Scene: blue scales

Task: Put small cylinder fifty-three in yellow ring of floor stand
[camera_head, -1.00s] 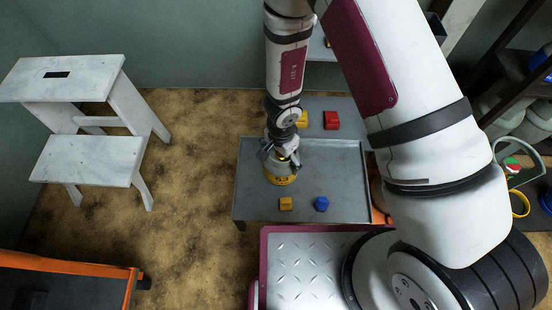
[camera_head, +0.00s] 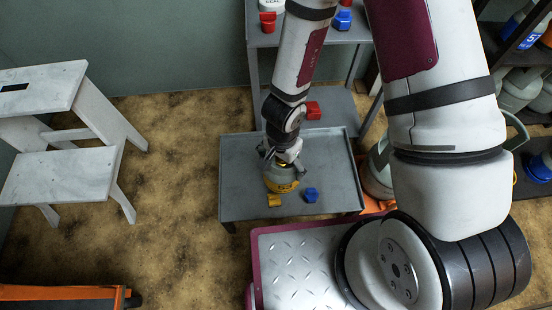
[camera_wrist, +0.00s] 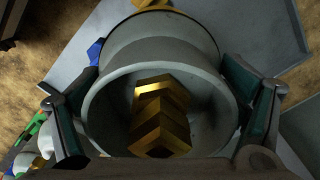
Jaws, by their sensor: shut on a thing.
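Small cylinder fifty-three (camera_head: 281,178) is a grey-green cylinder with a yellow band, over the front left of the grey tray table (camera_head: 340,185). I cannot tell whether its base touches the tray. My gripper (camera_head: 284,157) is shut on its top collar from above. In the wrist view the cylinder's collar (camera_wrist: 107,110) sits between my two fingers, with a brass valve (camera_wrist: 160,118) inside it. A sliver of yellow (camera_head: 514,178) at the far right may be the yellow ring of the floor stand. My arm and other things hide most of that area.
A yellow block (camera_head: 274,201) and a blue block (camera_head: 311,195) lie close by the cylinder; a red block (camera_head: 313,110) lies behind. A white step stool (camera_head: 60,175) stands left. Several cylinders and a dark shelf crowd the right. An orange-edged object (camera_head: 60,293) is at front left.

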